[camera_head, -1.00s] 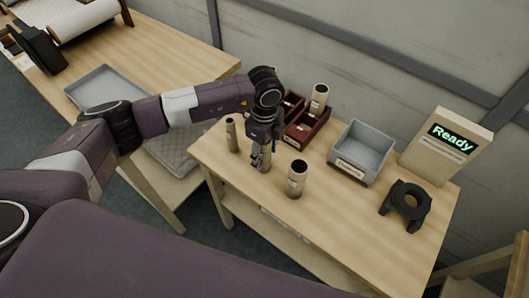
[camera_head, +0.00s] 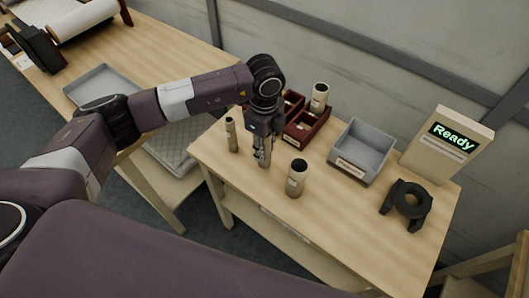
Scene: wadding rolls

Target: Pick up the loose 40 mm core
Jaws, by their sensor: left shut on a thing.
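My left gripper (camera_head: 261,151) points down over the workbench and is shut on a tan cardboard core (camera_head: 264,161), the middle one of three cores toward the bench's left side. The fingers hide part of this core, and it stands upright. I cannot tell whether its base touches the bench. A thinner core (camera_head: 231,136) stands to the left, and a wider one (camera_head: 297,179) stands to the right and nearer. The size labels are too small to read. My right gripper is not in view.
Dark red bins (camera_head: 303,131) stand behind the gripper, with another upright core (camera_head: 319,98) by them. A grey bin (camera_head: 357,162), a black ring-shaped stand (camera_head: 408,201) and a box with a "Ready" display (camera_head: 449,146) are to the right. The front of the bench is clear.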

